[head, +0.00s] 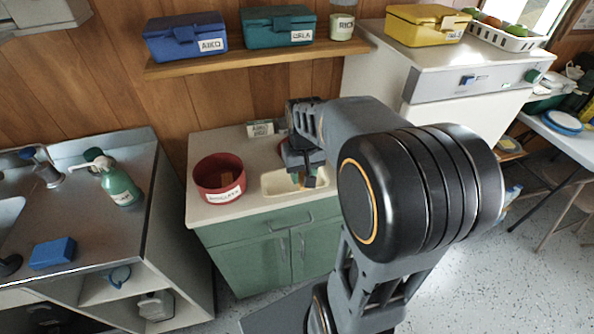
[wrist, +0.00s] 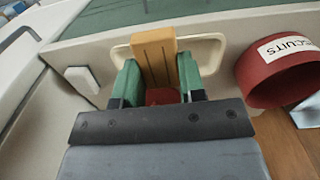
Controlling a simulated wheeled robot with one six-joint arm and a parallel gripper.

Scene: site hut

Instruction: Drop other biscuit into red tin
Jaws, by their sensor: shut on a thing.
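The red tin (head: 207,188) with a white label stands on the counter, left of the cream tray (head: 273,186). Something brownish shows inside the tin, not clear enough to name. In the wrist view the red tin (wrist: 262,88) is at the right, its label reading BISCUITS. My gripper (wrist: 157,78) is shut on a tan biscuit (wrist: 154,50), held between its green fingers over the cream tray (wrist: 212,48). In the head view my gripper (head: 308,180) is at the tray, right of the tin; whether the biscuit touches the tray is unclear.
A small sign card (head: 260,128) stands at the back of the counter. A green bottle (head: 120,186) and a blue sponge (head: 52,252) are on the left worktop. A shelf (head: 260,55) with a blue box (head: 185,37) and a teal box (head: 278,27) hangs above.

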